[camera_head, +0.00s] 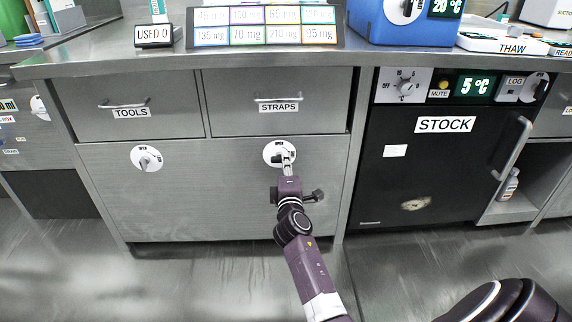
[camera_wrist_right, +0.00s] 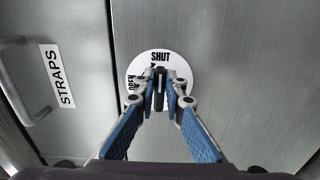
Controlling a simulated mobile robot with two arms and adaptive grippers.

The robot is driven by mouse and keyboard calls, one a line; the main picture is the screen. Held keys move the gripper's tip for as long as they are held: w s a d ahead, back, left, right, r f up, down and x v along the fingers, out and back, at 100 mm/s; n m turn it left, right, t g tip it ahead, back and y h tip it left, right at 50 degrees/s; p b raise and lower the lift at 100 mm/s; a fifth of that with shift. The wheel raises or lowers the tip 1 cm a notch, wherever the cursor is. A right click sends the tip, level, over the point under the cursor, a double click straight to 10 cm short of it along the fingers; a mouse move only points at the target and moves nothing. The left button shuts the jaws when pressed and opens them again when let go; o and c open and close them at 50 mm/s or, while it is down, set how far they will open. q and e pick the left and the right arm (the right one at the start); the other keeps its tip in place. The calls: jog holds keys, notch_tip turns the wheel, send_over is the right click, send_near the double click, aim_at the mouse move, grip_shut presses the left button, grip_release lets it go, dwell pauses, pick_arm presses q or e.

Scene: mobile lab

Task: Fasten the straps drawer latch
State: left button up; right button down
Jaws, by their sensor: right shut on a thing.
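The straps drawer (camera_head: 310,118) is closed, with a bar handle and a STRAPS label. Its latch is a round white dial (camera_head: 270,148) on the panel below; in the right wrist view the dial (camera_wrist_right: 181,68) shows SHUT at the top and OPEN, partly covered, at the left. My right gripper (camera_head: 287,158) reaches up to the dial. In the wrist view its fingertips (camera_wrist_right: 160,92) are closed on the dark latch knob (camera_wrist_right: 160,76), which appears upright, toward the SHUT side; its exact angle is partly hidden. My left gripper is out of view.
The tools drawer (camera_head: 165,122) and its own dial (camera_head: 146,158) are at the left. The black STOCK unit (camera_head: 440,170) with a handle stands at the right. The counter edge (camera_head: 230,63) overhangs the drawers. The floor in front is clear.

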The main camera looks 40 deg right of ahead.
jog(key=shift+f, duration=0.1)
jog(key=c, duration=2)
grip_release()
jog(key=v, duration=1.2)
jog(key=shift+s, duration=0.1)
